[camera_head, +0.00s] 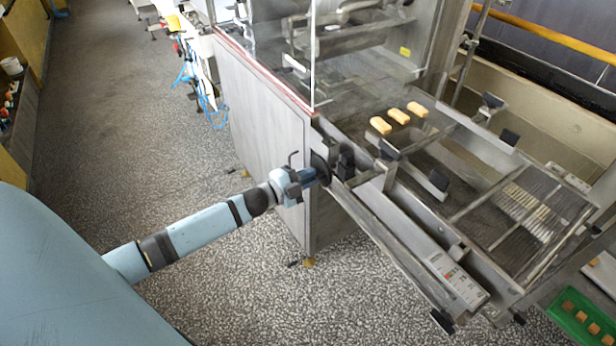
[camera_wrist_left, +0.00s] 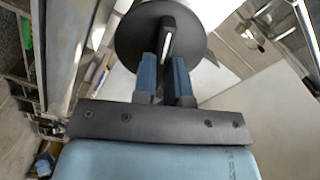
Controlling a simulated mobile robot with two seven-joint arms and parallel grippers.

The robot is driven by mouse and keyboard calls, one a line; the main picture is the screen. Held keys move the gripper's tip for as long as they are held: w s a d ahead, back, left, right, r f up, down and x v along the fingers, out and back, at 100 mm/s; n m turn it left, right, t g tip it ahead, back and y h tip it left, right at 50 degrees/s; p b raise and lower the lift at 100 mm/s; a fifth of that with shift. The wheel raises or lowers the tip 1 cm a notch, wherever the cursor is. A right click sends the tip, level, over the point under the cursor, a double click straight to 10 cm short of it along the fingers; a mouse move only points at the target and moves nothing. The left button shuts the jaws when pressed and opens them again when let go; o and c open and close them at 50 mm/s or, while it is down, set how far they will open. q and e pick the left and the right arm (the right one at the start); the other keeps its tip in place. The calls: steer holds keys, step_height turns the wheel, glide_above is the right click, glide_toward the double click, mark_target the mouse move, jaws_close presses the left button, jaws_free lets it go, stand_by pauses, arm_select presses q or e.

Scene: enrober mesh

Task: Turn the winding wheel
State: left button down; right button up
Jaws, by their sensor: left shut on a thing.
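The winding wheel (camera_wrist_left: 125,42) is a dark round disc with a handle (camera_wrist_left: 168,38) standing out from it, seen in the left wrist view. In the head view the wheel (camera_head: 320,168) is a small dark disc at the machine's near corner, partly hidden by my gripper. My left gripper (camera_wrist_left: 164,75) has its two blue fingers on either side of the handle and is shut on it. In the head view my left gripper (camera_head: 308,177) reaches the wheel from the left. My right gripper is not in view.
The steel machine's side panel (camera_head: 262,130) stands behind my left arm. A wire mesh belt (camera_head: 540,205) lies at the right, with several yellow pieces (camera_head: 399,116) further back. A green tray (camera_head: 578,312) is at the lower right. The speckled floor (camera_head: 110,150) at left is open.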

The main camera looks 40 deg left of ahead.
arm_select(q)
steer(key=c, duration=1.2)
jaws_free()
steer(key=shift+o, duration=0.2)
steer(key=shift+s, duration=0.15)
steer(key=v, duration=1.3)
steer(key=shift+s+b, duration=0.25)
steer(key=shift+b, duration=0.05)
steer(key=shift+a, duration=0.1)
steer(key=s+d+f+n+g+y, duration=0.1)
steer(key=s+d+f+n+g, duration=0.1)
steer(key=s+d+f+n, duration=0.4)
steer(key=s+d+f+n+g+y, duration=0.15)
steer(key=d+n, duration=0.25)
steer(key=d, duration=0.5)
steer(key=s+d+f+n+g+y, duration=0.1)
steer(key=s+d+f+n+g, duration=0.15)
steer(key=s+d+n, duration=0.35)
step_height(320, 180, up, 11)
steer(key=d+m+p, duration=0.1)
steer(key=p, duration=1.2)
steer(key=shift+m, duration=0.3)
